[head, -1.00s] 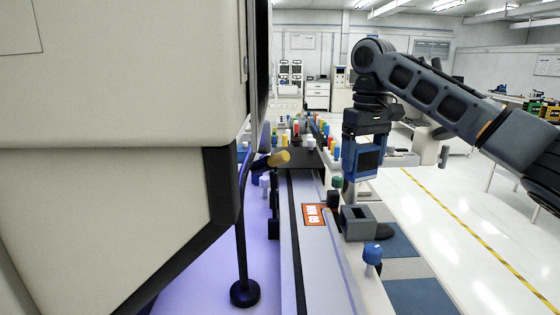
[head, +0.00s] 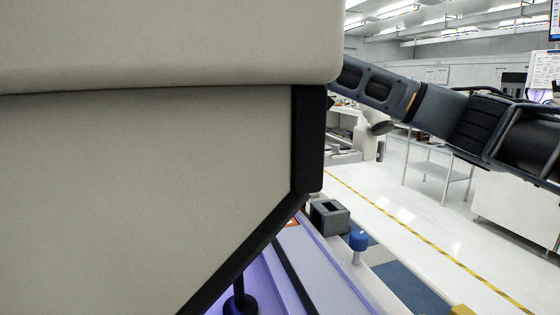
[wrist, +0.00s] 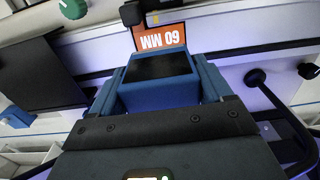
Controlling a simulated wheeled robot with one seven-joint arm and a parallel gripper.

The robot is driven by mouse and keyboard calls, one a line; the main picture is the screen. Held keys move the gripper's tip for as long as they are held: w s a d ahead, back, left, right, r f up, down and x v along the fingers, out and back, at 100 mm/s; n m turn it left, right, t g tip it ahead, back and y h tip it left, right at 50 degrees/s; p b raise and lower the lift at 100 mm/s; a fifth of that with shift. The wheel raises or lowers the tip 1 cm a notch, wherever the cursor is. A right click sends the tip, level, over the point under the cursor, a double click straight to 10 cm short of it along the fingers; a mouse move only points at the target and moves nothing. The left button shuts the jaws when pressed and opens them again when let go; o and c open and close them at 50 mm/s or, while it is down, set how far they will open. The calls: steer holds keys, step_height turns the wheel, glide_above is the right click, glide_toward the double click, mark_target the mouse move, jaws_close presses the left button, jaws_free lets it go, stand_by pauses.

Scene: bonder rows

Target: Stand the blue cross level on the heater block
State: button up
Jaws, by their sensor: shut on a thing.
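My gripper (wrist: 158,82) shows in the wrist view with its two blue fingers closed on a blue block-like piece with a dark top face (wrist: 158,66). I take this piece for the blue cross; its cross shape cannot be made out. A flat black block (wrist: 40,75) lies to the left and may be the heater block. In the head view the machine housing hides my gripper and the held piece.
The big beige machine housing (head: 150,170) fills the left of the head view. A black round-based stand (wrist: 255,77) is right of my gripper. Open floor lies at the right.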

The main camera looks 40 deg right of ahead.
steer(key=shift+r+p, duration=0.1)
steer(key=shift+p, duration=0.35)
steer(key=shift+d+f+b, duration=0.1)
steer(key=shift+f+b, duration=0.55)
steer(key=shift+f, duration=1.9)
steer(key=shift+r+p, duration=0.1)
steer(key=shift+p, duration=0.35)
steer(key=shift+f, duration=0.95)
steer(key=shift+f, duration=0.35)
steer(key=o, duration=1.1)
